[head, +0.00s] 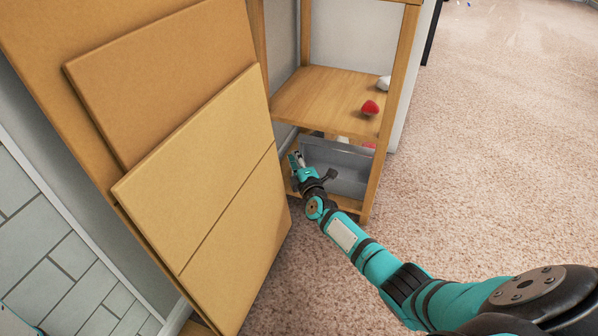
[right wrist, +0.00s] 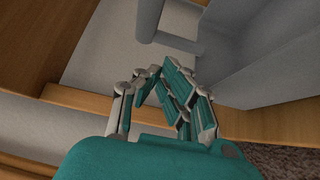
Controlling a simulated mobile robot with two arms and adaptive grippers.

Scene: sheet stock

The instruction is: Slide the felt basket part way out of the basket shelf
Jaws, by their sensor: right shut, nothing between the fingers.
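The felt basket (head: 350,163) is a grey open box on the low board of the wooden basket shelf (head: 322,97). In the right wrist view the basket (right wrist: 262,65) fills the upper right, with a grey bar or handle-like part (right wrist: 180,40) at its left. My right gripper (head: 296,158) is at the left end of the basket, inside the shelf's lower bay. Its fingers (right wrist: 158,78) are shut with nothing between them, and I cannot tell whether they touch the basket. My left gripper is not in view.
Large tan boards (head: 190,170) lean close to the left of my right arm. The carpet (head: 480,150) at the right is clear.

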